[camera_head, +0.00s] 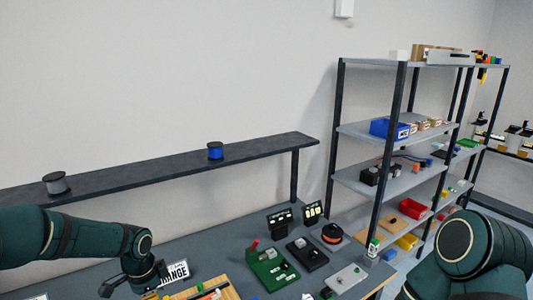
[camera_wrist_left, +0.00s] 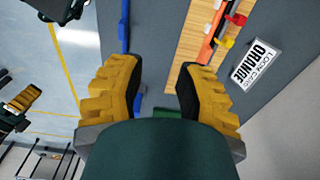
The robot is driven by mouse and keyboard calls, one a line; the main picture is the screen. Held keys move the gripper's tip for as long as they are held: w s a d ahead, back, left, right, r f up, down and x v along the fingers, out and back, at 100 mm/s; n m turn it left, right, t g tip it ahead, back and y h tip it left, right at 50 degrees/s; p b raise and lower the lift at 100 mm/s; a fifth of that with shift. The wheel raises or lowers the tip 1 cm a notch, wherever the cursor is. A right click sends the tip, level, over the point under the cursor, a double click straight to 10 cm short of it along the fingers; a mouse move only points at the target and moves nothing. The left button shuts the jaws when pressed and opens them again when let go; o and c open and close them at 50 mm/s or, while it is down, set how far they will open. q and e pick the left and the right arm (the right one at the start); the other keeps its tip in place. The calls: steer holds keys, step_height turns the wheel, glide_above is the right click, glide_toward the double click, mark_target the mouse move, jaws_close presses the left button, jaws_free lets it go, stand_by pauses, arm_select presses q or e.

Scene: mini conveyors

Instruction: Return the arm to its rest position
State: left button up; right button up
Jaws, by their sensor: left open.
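My left arm (camera_head: 70,236) comes in from the left in the head view, bent down over the front left of the bench. Its gripper (camera_head: 142,290) is low at the bottom edge of that view and partly cut off. In the left wrist view the gripper (camera_wrist_left: 160,78) has its two yellow ribbed fingers wide apart with nothing between them. It is above the bench near a wooden board (camera_wrist_left: 190,45) and the ORANGE sign (camera_wrist_left: 257,64).
A raised shelf (camera_head: 130,176) carries two spools. A loaded rack (camera_head: 387,150) stands at the right.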

arm_select(q)
steer(key=s+d+f+n+h+b, duration=0.1)
steer(key=d+f, duration=0.2)
steer(key=f, duration=0.1)
steer(key=s+d+f+n+b, duration=0.1)
steer(key=d+f, duration=0.3)
steer(key=s+d+f+n+h+b, duration=0.1)
steer(key=d+f, duration=0.2)
steer(key=f, duration=0.2)
steer(key=shift+d+h, duration=0.3)
steer(key=shift+d, duration=0.05)
steer(key=s+d+f+n+t+b, duration=0.1)
steer(key=s+d+f+n+b, duration=0.5)
steer(key=s+f, duration=0.7)
steer(key=d+f+n, duration=0.1)
steer(key=d+n, duration=0.1)
steer(key=n, duration=0.2)
steer(key=shift+t+h, duration=0.3)
steer(key=shift+h, duration=0.1)
arm_select(e)
step_height(320, 180, down, 11)
steer(key=shift+a, duration=0.25)
arm_select(q)
steer(key=shift+f, duration=0.1)
arm_select(e)
steer(key=shift+a+r, duration=0.1)
